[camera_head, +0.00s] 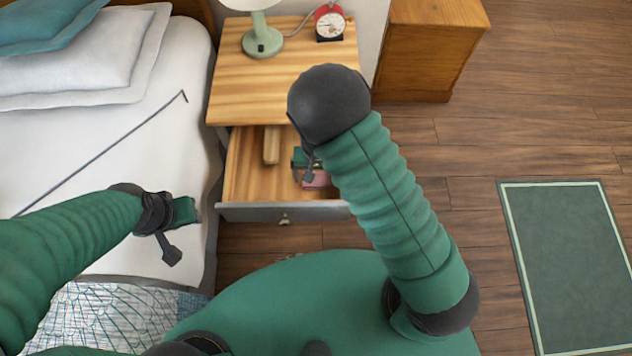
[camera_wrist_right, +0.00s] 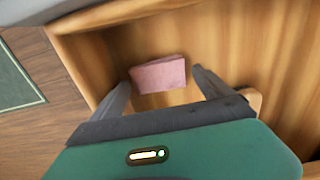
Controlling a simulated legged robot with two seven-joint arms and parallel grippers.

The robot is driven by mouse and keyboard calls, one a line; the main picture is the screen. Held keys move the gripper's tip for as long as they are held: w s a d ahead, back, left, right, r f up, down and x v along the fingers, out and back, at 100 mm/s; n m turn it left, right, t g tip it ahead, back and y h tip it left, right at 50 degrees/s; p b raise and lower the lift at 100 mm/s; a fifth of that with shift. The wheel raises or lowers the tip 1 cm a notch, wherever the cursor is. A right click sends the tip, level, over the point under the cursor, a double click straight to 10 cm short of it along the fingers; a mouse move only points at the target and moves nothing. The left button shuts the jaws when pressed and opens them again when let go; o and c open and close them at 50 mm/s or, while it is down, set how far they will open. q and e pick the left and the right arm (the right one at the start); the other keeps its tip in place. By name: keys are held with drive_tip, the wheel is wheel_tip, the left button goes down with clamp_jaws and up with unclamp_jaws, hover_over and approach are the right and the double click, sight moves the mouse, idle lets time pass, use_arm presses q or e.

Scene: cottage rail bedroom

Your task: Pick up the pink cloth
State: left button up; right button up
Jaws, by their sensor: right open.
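The pink cloth (camera_head: 318,181) is a small folded block lying in the open drawer (camera_head: 240,210) of the nightstand. In the head view it is partly hidden by my right gripper (camera_head: 309,166). In the right wrist view the pink cloth (camera_wrist_right: 158,74) shows whole, ahead of and between the two spread fingers of my right gripper (camera_wrist_right: 163,90). That gripper is open and not closed on the cloth. My left gripper (camera_head: 172,228) is over the near right edge of the bed, and its opening is unclear.
A wooden block (camera_head: 271,146) lies in the drawer left of the cloth. On the nightstand (camera_head: 235,85) stand a green lamp (camera_head: 262,38) and a red clock (camera_head: 330,22). The bed (camera_head: 120,160) is left; a wooden cabinet (camera_head: 425,50) and green rug (camera_head: 570,260) are right.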

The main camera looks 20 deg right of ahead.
sight(316, 178)
drive_tip(key=shift+f, duration=0.95)
use_arm(q)
drive_tip(key=shift+d+f, duration=0.15)
drive_tip(key=shift+f, duration=0.2)
use_arm(e)
drive_tip(key=shift+d+r, duration=0.1)
drive_tip(key=shift+c, duration=0.7)
drive_tip(key=c, duration=1)
